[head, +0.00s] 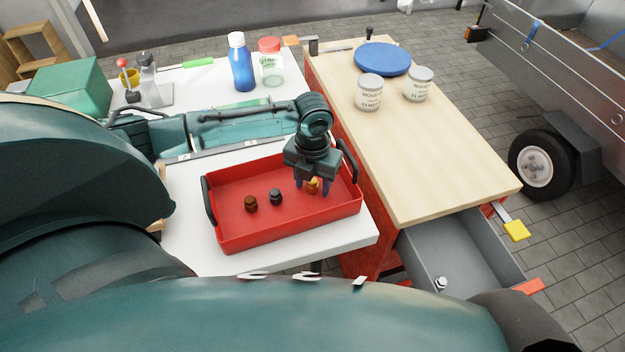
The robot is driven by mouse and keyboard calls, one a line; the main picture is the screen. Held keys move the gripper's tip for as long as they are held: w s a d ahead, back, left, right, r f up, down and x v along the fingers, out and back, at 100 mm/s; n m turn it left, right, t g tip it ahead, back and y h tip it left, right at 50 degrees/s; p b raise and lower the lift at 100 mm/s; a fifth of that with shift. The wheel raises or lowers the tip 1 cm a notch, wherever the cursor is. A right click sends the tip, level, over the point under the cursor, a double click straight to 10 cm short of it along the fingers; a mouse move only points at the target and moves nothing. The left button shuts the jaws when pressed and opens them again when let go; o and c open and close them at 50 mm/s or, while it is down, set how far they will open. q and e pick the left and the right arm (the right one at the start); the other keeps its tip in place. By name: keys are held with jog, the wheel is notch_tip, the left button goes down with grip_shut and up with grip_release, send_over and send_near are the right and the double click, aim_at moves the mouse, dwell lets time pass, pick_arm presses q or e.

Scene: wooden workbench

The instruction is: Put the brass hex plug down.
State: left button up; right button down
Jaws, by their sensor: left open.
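The brass hex plug (313,186) is a small golden piece at the right part of the red tray (290,232). My left gripper (312,187) points down into the tray, with its fingers open on either side of the plug. The gripper hides part of the plug, and I cannot tell whether a finger touches it. A brown plug (251,204) and a dark grey plug (276,197) stand in the tray to the left of it. My right gripper is not in view.
The tray has raised walls and black handles on a white table. A blue bottle (241,66) and a red-lidded jar (271,66) stand behind it. The wooden workbench (430,150) to the right carries two cans and a blue disc (382,58). A grey drawer (450,262) stands open below.

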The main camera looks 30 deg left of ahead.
pick_arm(q)
jog(key=shift+r, duration=0.1)
notch_tip(320, 180, up, 12)
jog(key=shift+p, duration=0.3)
dwell(0.7)
